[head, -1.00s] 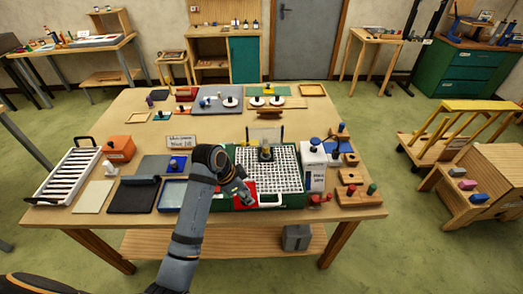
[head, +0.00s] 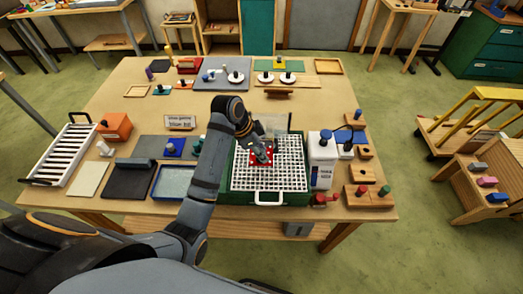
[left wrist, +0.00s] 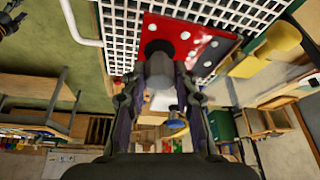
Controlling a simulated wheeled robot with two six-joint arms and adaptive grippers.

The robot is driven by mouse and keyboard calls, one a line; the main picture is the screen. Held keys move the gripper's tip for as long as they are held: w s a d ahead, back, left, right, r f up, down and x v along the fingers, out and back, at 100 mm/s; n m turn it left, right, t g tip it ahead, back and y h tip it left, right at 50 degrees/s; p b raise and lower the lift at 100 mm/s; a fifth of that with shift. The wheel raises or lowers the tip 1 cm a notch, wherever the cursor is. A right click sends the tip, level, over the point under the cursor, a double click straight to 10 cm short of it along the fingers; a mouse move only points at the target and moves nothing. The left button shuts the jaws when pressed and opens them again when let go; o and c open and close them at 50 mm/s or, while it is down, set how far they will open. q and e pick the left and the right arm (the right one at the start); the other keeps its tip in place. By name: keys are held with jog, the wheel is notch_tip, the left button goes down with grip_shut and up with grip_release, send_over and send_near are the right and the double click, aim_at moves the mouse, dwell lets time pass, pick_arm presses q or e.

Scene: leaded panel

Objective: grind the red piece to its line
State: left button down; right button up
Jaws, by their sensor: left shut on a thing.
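The red piece (head: 262,158) lies on or just above the white grid (head: 262,183) of the green grinder tray, near its back half. The left wrist view shows the red piece (left wrist: 180,32) with white dots and a darker patch at one corner. My left gripper (head: 258,146) is shut on the dark knob on top of the red piece. A yellow block (left wrist: 275,42), apparently the grinder's head, stands close beside the piece's edge; I cannot tell whether they touch. In the head view my left gripper mostly hides it. My right gripper is not seen.
A clear upright shield (head: 277,122) stands behind the grid. A white container (head: 322,160) and wooden blocks are close on the right. A blue-rimmed tray (head: 174,184) and dark mat (head: 128,184) lie to the left. A white handle (head: 270,198) projects at the front.

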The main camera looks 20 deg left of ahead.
pick_arm(q)
jog(key=f, duration=0.1)
jog(key=f+b, duration=0.1)
jog(key=f, duration=0.1)
jog(key=shift+w, duration=0.35)
jog(key=shift+s+f+b, duration=0.2)
jog(key=shift+f+b, duration=0.15)
jog(key=shift+f, duration=0.9)
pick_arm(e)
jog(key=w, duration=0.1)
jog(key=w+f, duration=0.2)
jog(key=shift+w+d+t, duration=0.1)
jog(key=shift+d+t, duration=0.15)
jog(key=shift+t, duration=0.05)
pick_arm(q)
jog(key=shift+f, duration=0.3)
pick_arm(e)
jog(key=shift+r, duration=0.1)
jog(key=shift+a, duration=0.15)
pick_arm(q)
jog(key=shift+p, duration=0.45)
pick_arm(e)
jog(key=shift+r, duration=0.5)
